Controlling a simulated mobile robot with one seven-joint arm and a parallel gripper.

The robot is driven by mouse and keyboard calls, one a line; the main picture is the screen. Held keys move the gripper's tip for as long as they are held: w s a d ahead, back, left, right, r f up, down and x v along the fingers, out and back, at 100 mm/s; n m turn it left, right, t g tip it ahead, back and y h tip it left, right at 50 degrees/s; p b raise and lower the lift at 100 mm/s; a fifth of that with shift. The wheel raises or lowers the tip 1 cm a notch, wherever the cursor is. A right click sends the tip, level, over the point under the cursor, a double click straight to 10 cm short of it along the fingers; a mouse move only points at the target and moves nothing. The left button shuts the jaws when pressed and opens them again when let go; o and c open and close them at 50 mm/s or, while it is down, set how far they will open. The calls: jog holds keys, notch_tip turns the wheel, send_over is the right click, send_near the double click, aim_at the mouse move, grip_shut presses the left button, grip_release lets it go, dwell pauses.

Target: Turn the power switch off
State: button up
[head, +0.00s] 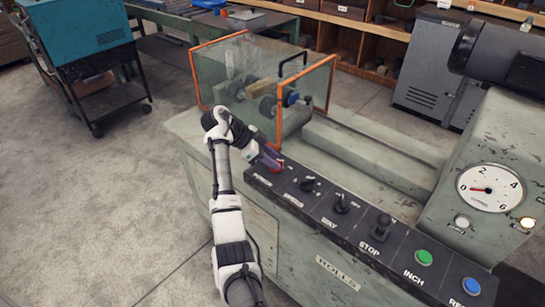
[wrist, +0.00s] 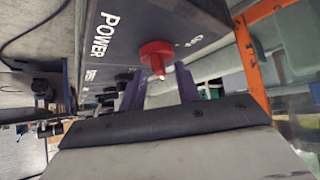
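The power switch is a red rotary knob (wrist: 156,56) with a pale pointer, on a dark panel face lettered POWER (wrist: 104,35). In the wrist view a small label that seems to read OFF (wrist: 189,42) lies right of the knob, and the pointer faces down toward my gripper. My gripper (wrist: 160,84) is open, its two purple fingers on either side of the knob's lower end. Contact with the knob cannot be told. In the head view my gripper (head: 269,160) is at the panel's left end and partly hides the red knob (head: 275,166).
An orange-framed clear guard (head: 305,98) stands close behind my gripper. A gauge (head: 490,189) is at right.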

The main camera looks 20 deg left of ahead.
jog(key=shift+d+f, duration=0.15)
jog(key=shift+c, duration=0.2)
grip_shut()
